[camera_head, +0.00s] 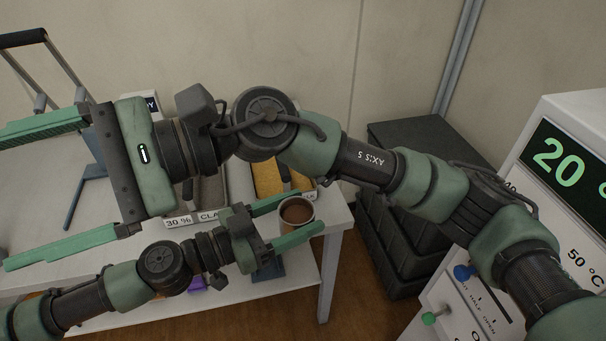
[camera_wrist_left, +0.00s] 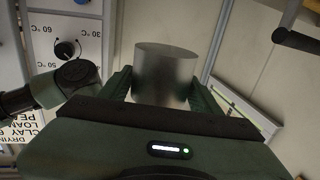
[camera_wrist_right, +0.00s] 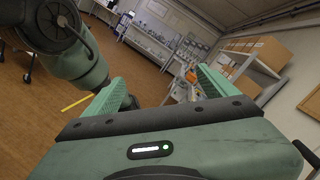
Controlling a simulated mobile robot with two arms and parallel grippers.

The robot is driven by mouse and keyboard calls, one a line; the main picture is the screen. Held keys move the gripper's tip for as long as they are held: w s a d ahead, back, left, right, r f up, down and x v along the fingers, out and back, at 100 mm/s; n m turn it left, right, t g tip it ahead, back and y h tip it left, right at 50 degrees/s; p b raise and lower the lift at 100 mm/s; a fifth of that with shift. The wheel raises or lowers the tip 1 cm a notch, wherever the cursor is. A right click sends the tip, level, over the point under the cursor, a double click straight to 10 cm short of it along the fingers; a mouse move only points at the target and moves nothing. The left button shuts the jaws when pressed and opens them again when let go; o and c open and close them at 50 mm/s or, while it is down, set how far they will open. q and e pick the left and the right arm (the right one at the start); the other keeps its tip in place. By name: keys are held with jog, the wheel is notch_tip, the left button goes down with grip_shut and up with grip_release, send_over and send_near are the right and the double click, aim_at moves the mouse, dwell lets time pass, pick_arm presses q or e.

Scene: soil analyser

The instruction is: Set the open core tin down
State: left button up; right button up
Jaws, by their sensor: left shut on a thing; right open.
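The core tin (camera_head: 297,212) is a small round metal can, open at the top, with brown soil inside. It is upright near the right end of the white table. My left gripper (camera_head: 308,212) is shut on its sides. The left wrist view shows the tin's shiny wall (camera_wrist_left: 166,75) between the two green fingers. The tin's bottom is hidden in the head view, so I cannot tell its height over the table. My right gripper (camera_head: 22,193) is wide open and empty at the left, with its fingers pointing left.
The white table (camera_head: 330,232) holds a tray labelled clay (camera_head: 212,192) and a tray of yellow soil (camera_head: 268,178) behind the tin. Dark stacked cases (camera_head: 395,235) stand right of the table. The white analyser (camera_head: 570,125) with knobs stands at the far right. My right arm crosses above the trays.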

jog(key=s+d+f+n+t+h, duration=0.2)
jog(key=d+f+n+h, duration=0.3)
jog(key=f, duration=0.3)
pick_arm(q)
jog(key=shift+d, duration=0.1)
pick_arm(e)
jog(key=n+t+h, duration=0.3)
jog(key=t+h, duration=0.7)
send_over(294, 216)
jog(key=s+d, duration=0.2)
jog(key=s, duration=0.2)
notch_tip(294, 216, down, 4)
jog(key=x, duration=1.1)
jog(key=shift+w+a+f, duration=0.15)
jog(key=shift+w+a, duration=0.1)
jog(key=shift+a, duration=0.1)
jog(key=c, duration=1.3)
pick_arm(q)
jog(key=o, duration=1.8)
jog(key=shift+c, duration=0.2)
pick_arm(e)
jog(key=shift+c, duration=1.2)
